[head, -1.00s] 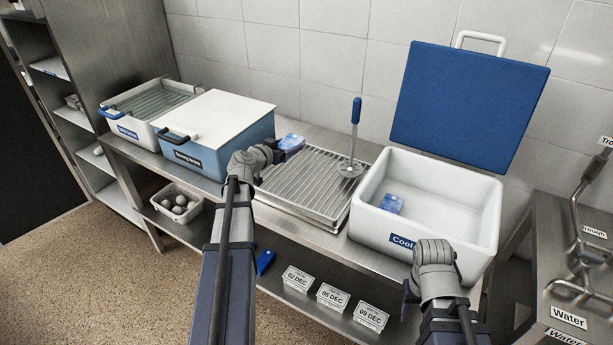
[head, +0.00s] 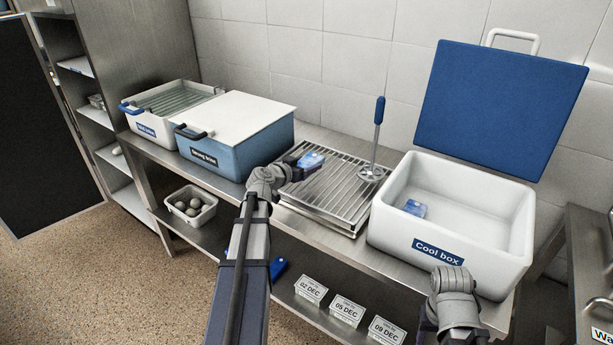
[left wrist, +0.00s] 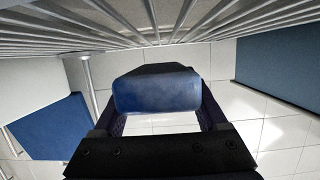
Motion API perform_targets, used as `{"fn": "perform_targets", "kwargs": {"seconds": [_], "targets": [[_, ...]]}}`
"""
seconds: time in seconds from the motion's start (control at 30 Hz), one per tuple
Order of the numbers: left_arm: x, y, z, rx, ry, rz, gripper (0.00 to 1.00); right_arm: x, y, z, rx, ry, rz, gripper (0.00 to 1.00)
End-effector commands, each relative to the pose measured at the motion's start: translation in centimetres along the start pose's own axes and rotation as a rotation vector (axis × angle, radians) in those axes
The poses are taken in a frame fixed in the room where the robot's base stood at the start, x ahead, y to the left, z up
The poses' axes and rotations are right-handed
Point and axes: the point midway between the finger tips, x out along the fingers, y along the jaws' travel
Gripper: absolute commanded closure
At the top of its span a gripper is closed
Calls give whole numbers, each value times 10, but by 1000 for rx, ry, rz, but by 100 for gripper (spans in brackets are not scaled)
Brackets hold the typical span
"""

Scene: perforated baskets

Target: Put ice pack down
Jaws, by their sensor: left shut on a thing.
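My left gripper (head: 296,168) is shut on a blue ice pack (head: 312,159). It holds the pack at the back left of the ribbed metal rack (head: 334,190); I cannot tell whether they touch. In the left wrist view the ice pack (left wrist: 156,94) sits between the two fingers, with the rack's bars (left wrist: 160,38) along the top of the picture. A second blue pack (head: 415,208) lies inside the open white cool box (head: 395,230). My right arm is at the lower right; its fingertips are not clearly seen.
A long-handled tool (head: 376,140) stands upright at the rack's back right. A lidded blue box (head: 240,150) and a white box (head: 150,118) stand left. The cool box's blue lid (head: 500,105) is raised. Dated tubs (head: 347,311) and a bowl of balls (head: 188,209) are on the lower shelf.

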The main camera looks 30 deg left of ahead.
Motion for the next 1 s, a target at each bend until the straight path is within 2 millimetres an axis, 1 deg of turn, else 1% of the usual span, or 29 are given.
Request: {"fn": "perform_targets", "kwargs": {"seconds": [0.03, 0.2, 0.5, 0.63, 0.67, 0.87, 0.9, 1.0], "targets": [[4, 0, 11, 0, 0, 0, 93, 12, -1, -1, 0, 0, 0, 50], [9, 0, 30, 0, 0, 0, 93, 31, -3, -2, 0, 0, 0, 50], [9, 0, 28, 0, 0, 0, 93, 29, -3, -2, 0, 0, 0, 50], [10, 0, 32, 0, 0, 0, 93, 34, -3, -2, 0, 0, 0, 50], [10, 0, 32, 0, 0, 0, 24, 33, -3, -2, 0, 0, 0, 50], [10, 0, 31, 0, 0, 0, 2, 32, -3, -2, 0, 0, 0, 50], [10, 0, 31, 0, 0, 0, 0, 32, -3, -2, 0, 0, 0, 50], [10, 0, 31, 0, 0, 0, 0, 32, -3, -2, 0, 0, 0, 50]]}}
